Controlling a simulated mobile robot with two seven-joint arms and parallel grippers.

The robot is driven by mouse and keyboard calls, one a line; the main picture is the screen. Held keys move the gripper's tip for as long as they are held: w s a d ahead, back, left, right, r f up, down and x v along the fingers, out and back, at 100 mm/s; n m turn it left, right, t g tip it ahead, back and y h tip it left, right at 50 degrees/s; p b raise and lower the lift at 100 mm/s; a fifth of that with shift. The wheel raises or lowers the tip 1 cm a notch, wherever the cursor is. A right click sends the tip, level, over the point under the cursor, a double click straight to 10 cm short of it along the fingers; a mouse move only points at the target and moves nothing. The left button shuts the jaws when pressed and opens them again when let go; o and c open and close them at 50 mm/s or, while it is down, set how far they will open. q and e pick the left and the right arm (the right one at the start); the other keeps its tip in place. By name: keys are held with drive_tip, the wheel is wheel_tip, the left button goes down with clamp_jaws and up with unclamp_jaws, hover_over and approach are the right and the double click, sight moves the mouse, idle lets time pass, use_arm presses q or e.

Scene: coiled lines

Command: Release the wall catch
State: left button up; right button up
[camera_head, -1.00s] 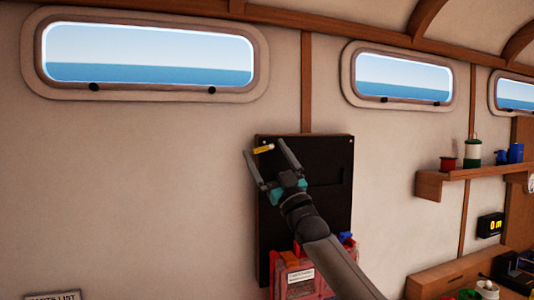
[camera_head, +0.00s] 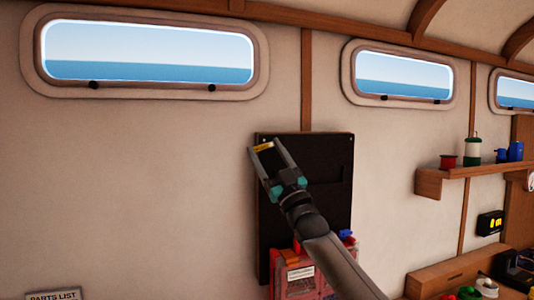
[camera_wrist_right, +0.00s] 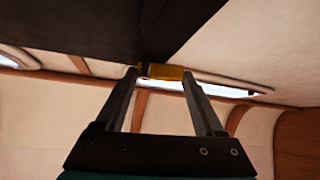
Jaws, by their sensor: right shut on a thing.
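The wall catch is a small yellow piece (camera_head: 264,147) near the top left of a black wall panel (camera_head: 325,195). My right gripper (camera_head: 263,148) reaches up to it, with one finger on each side. Its jaws are shut on the yellow catch, which also shows as an orange-yellow block (camera_wrist_right: 163,71) between the fingertips in the right wrist view. The panel's dark face fills the top of that view. My left gripper is not in view.
A red transparent box (camera_head: 300,275) with a label sits at the panel's foot, partly behind my right arm. A wooden shelf (camera_head: 480,173) with a red spool, a lantern and blue cups is at the right.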

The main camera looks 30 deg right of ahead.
drive_tip(key=shift+a+r+m+h+p, duration=0.1)
drive_tip(key=shift+m+h+p, duration=0.1)
drive_tip(key=shift+m+h, duration=0.65)
drive_tip(key=shift+a+r+m+h+p, duration=0.1)
drive_tip(key=shift+m+h+p, duration=0.1)
drive_tip(key=shift+m+h, duration=0.65)
drive_tip(key=shift+r+m+h+p, duration=0.1)
drive_tip(key=shift+m+h+p, duration=0.6)
drive_tip(key=shift+m+h, duration=1.45)
drive_tip(key=shift+g, duration=0.3)
drive_tip(key=o, duration=1.3)
drive_tip(key=shift+o, duration=0.2)
drive_tip(key=b+v, duration=0.3)
drive_tip(key=v, duration=1.2)
drive_tip(key=shift+f, duration=0.2)
